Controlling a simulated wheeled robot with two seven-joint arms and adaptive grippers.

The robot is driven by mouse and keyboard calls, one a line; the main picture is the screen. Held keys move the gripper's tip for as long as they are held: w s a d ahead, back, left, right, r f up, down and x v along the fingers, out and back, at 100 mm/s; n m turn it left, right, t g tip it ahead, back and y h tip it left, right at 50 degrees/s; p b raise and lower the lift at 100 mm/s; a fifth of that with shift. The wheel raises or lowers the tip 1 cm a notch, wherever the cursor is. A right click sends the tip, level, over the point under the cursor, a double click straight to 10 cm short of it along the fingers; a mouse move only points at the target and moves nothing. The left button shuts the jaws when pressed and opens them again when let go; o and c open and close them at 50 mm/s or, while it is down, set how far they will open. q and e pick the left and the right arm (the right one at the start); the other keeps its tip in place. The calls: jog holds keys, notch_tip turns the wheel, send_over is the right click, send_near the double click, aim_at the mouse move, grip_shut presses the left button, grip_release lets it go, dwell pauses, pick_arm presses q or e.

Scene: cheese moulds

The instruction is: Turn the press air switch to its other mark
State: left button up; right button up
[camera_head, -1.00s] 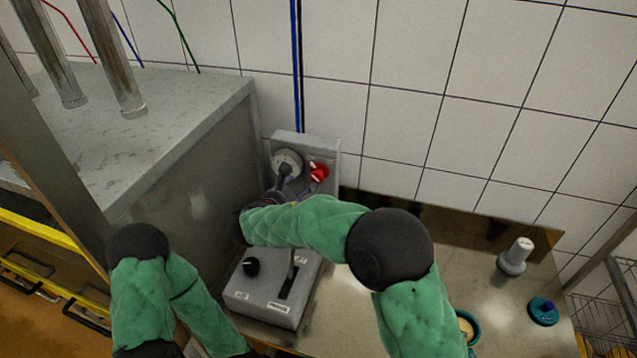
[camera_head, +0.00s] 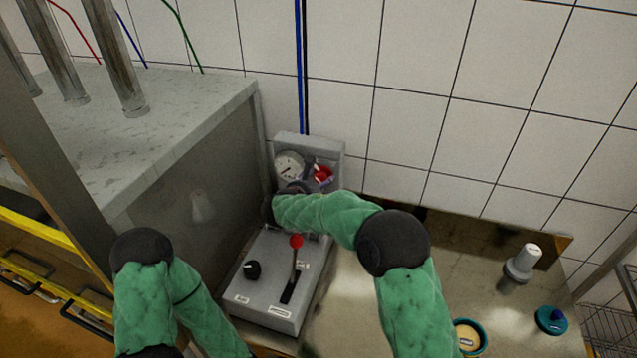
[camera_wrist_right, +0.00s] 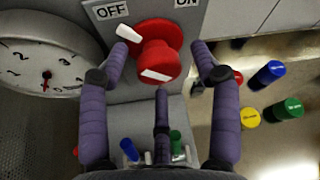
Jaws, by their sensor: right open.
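The press air switch is a red knob (camera_head: 322,173) on the grey upright panel, right of the gauge. In the right wrist view the red knob (camera_wrist_right: 156,50) shows large, below the OFF label (camera_wrist_right: 110,11), with the ON label (camera_wrist_right: 187,2) to its right. A white pointer (camera_wrist_right: 128,33) sticks out toward the OFF side. My right gripper (camera_wrist_right: 160,62) is open, with purple fingers left and right of the knob and a third below it. I cannot tell whether they touch it. In the head view, that gripper (camera_head: 315,179) is partly hidden at the panel. My left gripper is out of view.
A round gauge (camera_head: 288,166) sits close left of the switch. Below is a grey control box (camera_head: 265,300) with a black knob (camera_head: 252,270) and a red-tipped lever (camera_head: 296,241). A large grey block (camera_head: 190,190) stands left. A white-capped object (camera_head: 524,262) stands right.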

jog(key=c, duration=1.1)
